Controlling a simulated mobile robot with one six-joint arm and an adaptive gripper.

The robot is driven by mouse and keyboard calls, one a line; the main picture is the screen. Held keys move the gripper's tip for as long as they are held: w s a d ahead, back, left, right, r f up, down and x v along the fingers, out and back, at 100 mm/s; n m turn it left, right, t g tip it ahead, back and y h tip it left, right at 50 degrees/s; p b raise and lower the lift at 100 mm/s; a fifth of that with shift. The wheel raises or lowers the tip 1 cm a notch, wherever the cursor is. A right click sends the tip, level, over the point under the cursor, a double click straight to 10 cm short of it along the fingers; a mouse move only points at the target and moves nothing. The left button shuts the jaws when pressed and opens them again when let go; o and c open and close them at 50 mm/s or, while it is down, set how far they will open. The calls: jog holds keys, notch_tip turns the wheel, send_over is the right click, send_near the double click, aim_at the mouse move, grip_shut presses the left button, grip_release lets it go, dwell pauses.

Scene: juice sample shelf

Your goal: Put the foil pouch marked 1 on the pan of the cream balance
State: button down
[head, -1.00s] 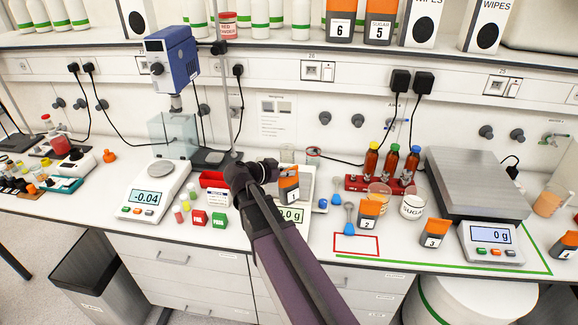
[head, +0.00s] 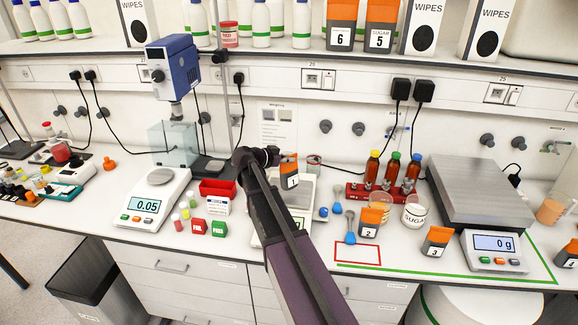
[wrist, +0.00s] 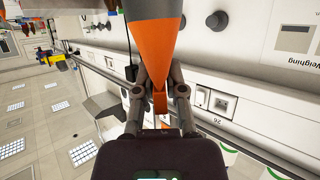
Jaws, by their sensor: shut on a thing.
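The foil pouch marked 1 (head: 291,181), orange and grey with a white label, is upright in the head view, just right of my arm's end. My gripper (wrist: 159,95) is shut on its narrow orange end, and the orange pouch (wrist: 155,45) fills the top of the wrist view. A pale balance (head: 268,239), apparently the cream one, stands at the middle of the bench, largely hidden by my arm. The pouch appears over or in front of its back part; I cannot tell if they touch.
A white balance (head: 160,200) reading 0.05 stands left, near a red bin (head: 217,188) and small red and green boxes. Pouches 2 (head: 370,221) and 3 (head: 436,241), a bottle rack (head: 372,192) and a steel-topped scale (head: 480,190) stand right. A glass jar (head: 314,165) is close behind the pouch.

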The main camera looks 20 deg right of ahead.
aim_at(288, 165)
jog(key=shift+w, duration=0.1)
jog(key=shift+w+d, duration=0.15)
jog(key=shift+w, duration=0.05)
jog(key=shift+w+d+f+b, duration=0.15)
jog(key=shift+w+f+b, duration=0.2)
jog(key=shift+f+b, duration=1.45)
jog(key=shift+b, duration=0.05)
jog(key=c, duration=0.7)
grip_release()
jog(key=shift+p+v, duration=0.4)
jog(key=shift+v, duration=0.4)
jog(key=p+v, duration=0.3)
jog(key=v, duration=0.7)
jog(key=shift+a+r+p, duration=0.15)
jog(key=shift+a+p, duration=0.05)
jog(key=shift+p, duration=0.2)
